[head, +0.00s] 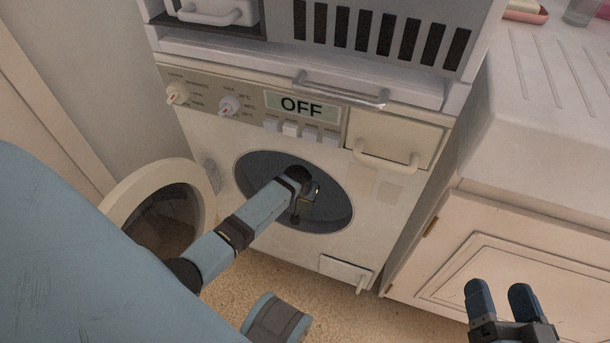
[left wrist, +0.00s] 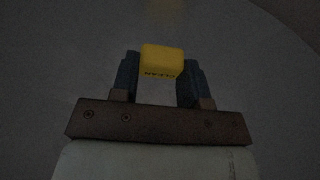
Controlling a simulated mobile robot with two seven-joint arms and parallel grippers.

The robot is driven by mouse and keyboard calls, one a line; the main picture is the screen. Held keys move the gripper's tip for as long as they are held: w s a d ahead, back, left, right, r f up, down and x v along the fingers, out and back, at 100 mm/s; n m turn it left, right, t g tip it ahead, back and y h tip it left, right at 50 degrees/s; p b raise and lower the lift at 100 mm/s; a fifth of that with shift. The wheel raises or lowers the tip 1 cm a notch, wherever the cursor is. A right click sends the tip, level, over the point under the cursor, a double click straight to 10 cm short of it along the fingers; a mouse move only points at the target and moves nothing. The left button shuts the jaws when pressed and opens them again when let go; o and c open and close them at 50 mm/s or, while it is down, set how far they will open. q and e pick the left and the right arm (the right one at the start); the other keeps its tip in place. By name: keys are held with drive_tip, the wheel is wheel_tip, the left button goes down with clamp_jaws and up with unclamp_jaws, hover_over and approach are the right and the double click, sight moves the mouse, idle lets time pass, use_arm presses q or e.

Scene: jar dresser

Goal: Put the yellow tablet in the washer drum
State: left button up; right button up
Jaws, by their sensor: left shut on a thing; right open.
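The yellow tablet (left wrist: 162,61) sits between the fingers of my left gripper (left wrist: 161,75) in the left wrist view. My left gripper is shut on it. Dark grey surface surrounds it in that view. In the head view, my left arm reaches through the round opening of the washer drum (head: 335,208). The left gripper's wrist (head: 306,196) shows at the opening, and the tablet is hardly discernible there. The washer door (head: 115,208) stands open to the left. My right gripper (head: 504,300) is open and empty at the lower right, away from the washer.
The washer panel display (head: 302,106) reads OFF. The detergent drawer (head: 393,140) is shut. A small flap (head: 345,272) is at the washer's bottom right. A cabinet with a white drainer top (head: 550,100) stands to the right. Bare floor lies in front of the washer.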

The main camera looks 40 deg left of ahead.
use_arm(q)
drive_tip(key=shift+w+f, duration=0.15)
drive_tip(key=shift+w, duration=0.05)
use_arm(e)
drive_tip(key=shift+f, duration=0.4)
use_arm(q)
drive_tip(key=shift+f, duration=0.55)
drive_tip(key=o, duration=1)
use_arm(e)
drive_tip(key=shift+g, duration=0.3)
